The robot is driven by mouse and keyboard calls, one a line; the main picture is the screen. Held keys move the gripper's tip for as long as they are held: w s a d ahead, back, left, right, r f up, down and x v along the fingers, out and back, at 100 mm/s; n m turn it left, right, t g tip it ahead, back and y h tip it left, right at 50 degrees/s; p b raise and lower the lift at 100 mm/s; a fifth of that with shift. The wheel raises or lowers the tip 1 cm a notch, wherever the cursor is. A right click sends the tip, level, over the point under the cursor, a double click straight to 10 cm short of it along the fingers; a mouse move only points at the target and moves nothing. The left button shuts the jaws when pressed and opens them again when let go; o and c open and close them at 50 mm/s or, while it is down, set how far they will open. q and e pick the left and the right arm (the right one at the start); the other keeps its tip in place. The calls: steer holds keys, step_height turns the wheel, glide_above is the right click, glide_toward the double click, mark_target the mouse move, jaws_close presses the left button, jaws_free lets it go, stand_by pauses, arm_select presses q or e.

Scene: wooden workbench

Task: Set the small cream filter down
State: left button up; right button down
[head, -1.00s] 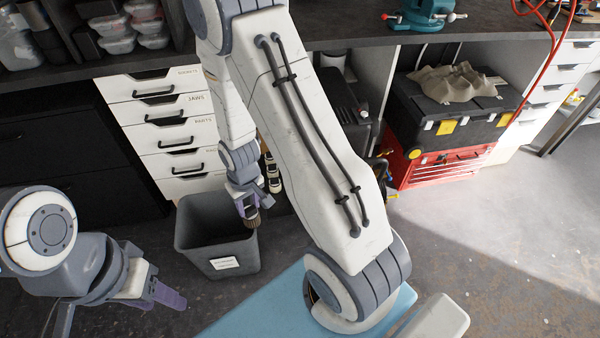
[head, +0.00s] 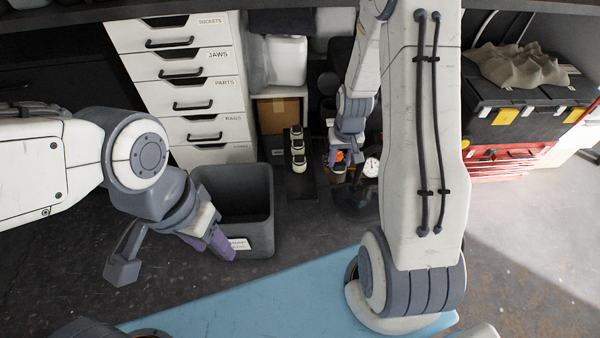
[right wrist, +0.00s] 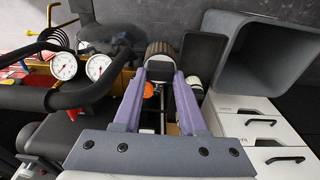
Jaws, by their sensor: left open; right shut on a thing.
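My right gripper (head: 342,168) is low over the floor area in front of the cabinets. In the right wrist view its purple fingers (right wrist: 162,75) are shut on the small cream filter (right wrist: 160,49), a short ribbed cylinder. Its ribs look tan-brown in the shade and its end face dark grey. In the head view the filter is small and partly hidden by the gripper. It appears held above the surface; contact below cannot be told. My left gripper (head: 210,244) is open and empty, in front of the grey bin.
The grey bin (head: 235,252) stands left of a dark tray (head: 307,187) holding a row of cream-and-black cylinders (head: 298,150). A white-faced gauge (head: 371,167) is close right of my right gripper. White drawers (head: 190,95) stand behind. A blue mat (head: 270,300) lies in front.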

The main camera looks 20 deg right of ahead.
steer(key=shift+w+a+f+b, duration=0.55)
steer(key=shift+w+a+f, duration=0.45)
steer(key=shift+a+f, duration=0.65)
steer(key=shift+w+a+f+b, duration=0.55)
steer(key=shift+w+a+f, duration=0.4)
steer(key=shift+a+f, duration=0.7)
steer(key=shift+w+a+f+b, duration=0.55)
steer(key=shift+w+a+f, duration=0.6)
steer(key=shift+f, duration=0.8)
steer(key=shift+s+a, duration=0.1)
steer(key=shift+s, duration=0.05)
steer(key=shift+c, duration=2.3)
jaws_free()
steer(key=shift+f, duration=0.1)
